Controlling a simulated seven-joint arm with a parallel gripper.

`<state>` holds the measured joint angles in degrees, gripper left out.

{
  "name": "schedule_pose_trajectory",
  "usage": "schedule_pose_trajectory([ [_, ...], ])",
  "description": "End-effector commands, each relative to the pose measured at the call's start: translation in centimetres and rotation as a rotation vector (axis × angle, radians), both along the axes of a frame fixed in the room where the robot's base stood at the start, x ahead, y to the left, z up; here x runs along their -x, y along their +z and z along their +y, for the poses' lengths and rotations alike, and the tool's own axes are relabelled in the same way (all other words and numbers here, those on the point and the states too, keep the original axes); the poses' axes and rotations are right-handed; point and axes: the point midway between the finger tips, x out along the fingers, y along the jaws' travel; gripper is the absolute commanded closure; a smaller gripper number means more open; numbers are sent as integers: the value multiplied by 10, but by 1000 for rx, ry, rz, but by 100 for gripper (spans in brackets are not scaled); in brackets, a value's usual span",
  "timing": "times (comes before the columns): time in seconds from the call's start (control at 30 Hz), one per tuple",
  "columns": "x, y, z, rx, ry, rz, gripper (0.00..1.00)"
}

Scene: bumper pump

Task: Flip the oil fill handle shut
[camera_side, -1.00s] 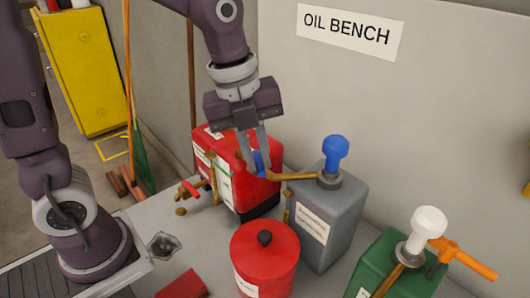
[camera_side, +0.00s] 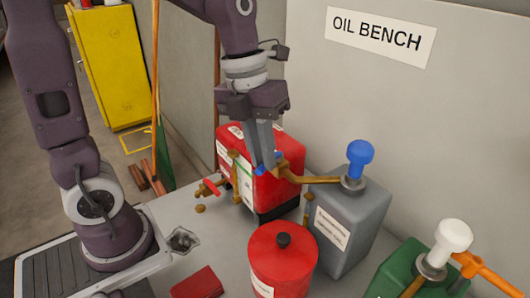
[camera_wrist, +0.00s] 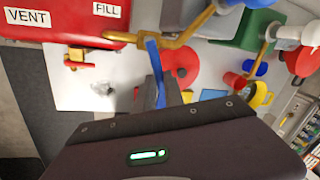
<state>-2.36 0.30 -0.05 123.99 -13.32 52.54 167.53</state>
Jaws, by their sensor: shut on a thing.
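The blue fill handle (camera_side: 265,168) sits by the brass fittings at the red tank (camera_side: 283,187), mostly covered by my fingers in the side view. In the wrist view the blue handle (camera_wrist: 155,72) is a long narrow bar running down to my fingers, below a brass fitting (camera_wrist: 122,40) near the tank's FILL label (camera_wrist: 106,9). My gripper (camera_side: 264,170) points down and is shut on the blue handle. The handle's pivot is partly hidden, and its exact angle is hard to tell.
A grey can (camera_side: 350,228) with a blue-knobbed pump (camera_side: 360,155) stands right of the tank, its brass spout reaching toward my gripper. A red canister (camera_side: 282,265) stands in front. A small red-handled tap (camera_side: 212,187) is left of the tank. A green can (camera_side: 420,280) is at front right.

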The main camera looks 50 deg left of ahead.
Motion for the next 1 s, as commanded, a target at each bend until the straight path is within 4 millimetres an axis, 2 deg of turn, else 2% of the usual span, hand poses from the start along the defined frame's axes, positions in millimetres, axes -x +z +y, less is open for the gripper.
schedule_pose_trajectory([
  [0.47,-1,1,1,1,-11,-5,100],
  [0.5,-1,1,1,1,-11,-5,85],
  [0.6,-1,1,1,1,-12,-4,65],
  [0.9,0,1,1,0,-13,-2,65],
  [1.0,-1,14,3,0,-12,-7,65],
])
